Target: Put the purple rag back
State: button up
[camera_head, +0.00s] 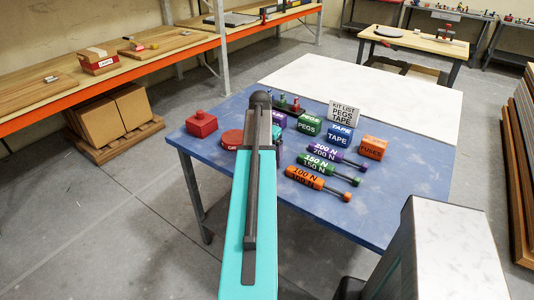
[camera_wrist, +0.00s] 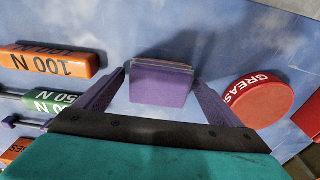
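In the wrist view a purple block-like thing (camera_wrist: 160,85), which may be the purple rag, lies between the two fingers of my gripper (camera_wrist: 160,80). Thin orange and grey edges show along its upper side. The fingers stand apart on either side of it, with a narrow gap visible at the left. I cannot tell whether the right finger touches it. Another purple item (camera_head: 278,120) shows partly behind my arm, beside the green PEGS box (camera_head: 308,126).
The red GREASE tin (camera_wrist: 262,98) is right of my gripper in the wrist view, and the orange 100 N tool (camera_wrist: 50,62) is left. On the blue table (camera_head: 240,203) also stand a red box (camera_head: 201,124), the blue TAPE box (camera_head: 339,136) and an orange FUSES box (camera_head: 373,148).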

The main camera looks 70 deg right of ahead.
notch_tip(320, 180, up, 12)
jog(key=a+b, duration=0.1)
jog(key=b, duration=0.1)
jog(key=shift+w+a, duration=0.2)
dwell(0.8)
jog(key=shift+r, duration=0.1)
dwell(0.3)
dwell(0.4)
